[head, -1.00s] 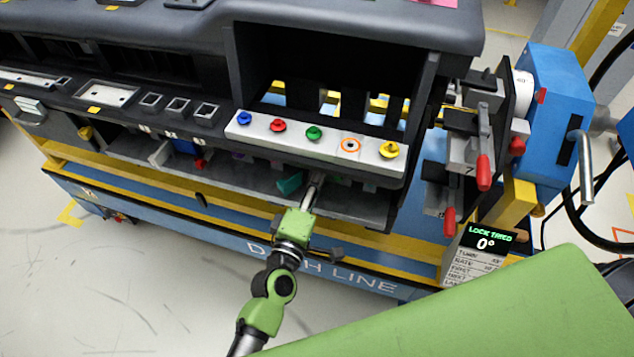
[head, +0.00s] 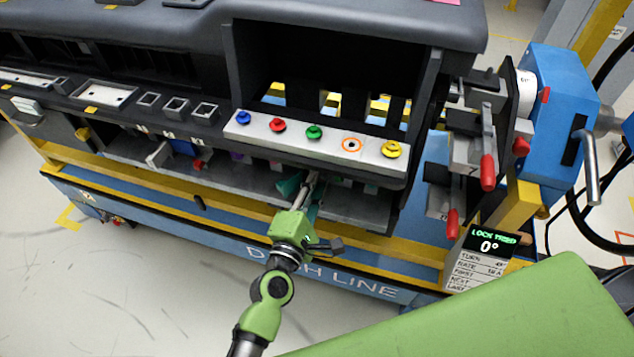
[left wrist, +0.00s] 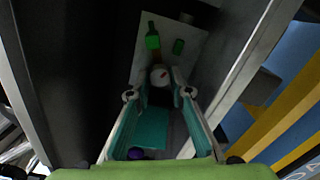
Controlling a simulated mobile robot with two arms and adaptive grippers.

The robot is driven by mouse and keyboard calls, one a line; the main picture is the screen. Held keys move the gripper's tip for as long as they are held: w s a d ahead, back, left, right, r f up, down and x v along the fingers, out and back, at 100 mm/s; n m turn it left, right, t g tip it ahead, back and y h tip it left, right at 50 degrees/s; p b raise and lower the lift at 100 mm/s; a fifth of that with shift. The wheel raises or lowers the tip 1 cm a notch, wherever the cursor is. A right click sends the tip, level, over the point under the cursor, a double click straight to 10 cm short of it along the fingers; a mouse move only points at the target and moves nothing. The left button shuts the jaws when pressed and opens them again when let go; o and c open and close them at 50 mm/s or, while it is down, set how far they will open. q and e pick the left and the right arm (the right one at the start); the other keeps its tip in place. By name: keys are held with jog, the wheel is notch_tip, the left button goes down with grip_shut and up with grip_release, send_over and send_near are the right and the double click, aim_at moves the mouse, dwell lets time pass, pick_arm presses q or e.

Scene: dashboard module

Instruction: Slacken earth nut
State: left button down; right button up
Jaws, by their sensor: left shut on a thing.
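My left gripper (head: 312,178) reaches under the front lip of the dashboard, below the metal strip with coloured knobs. In the left wrist view its two fingers (left wrist: 159,94) are closed around a small dark piece with a round white cap (left wrist: 160,75) that has a red mark. I take this piece for the earth nut, though no label on it is legible. It sits before a pale plate (left wrist: 185,45) bearing green parts. In the head view the fingertips and the held piece are mostly hidden under the lip. My right gripper is not in view.
The metal strip (head: 236,128) carries blue, red, green and yellow knobs and an orange-ringed hole. Dark walls close in beside the gripper in the wrist view. Floor is open at lower left.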

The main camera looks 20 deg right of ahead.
pick_arm(q)
jog(key=c, duration=2.1)
grip_release()
jog(key=shift+a, duration=0.1)
jog(key=v, duration=1.2)
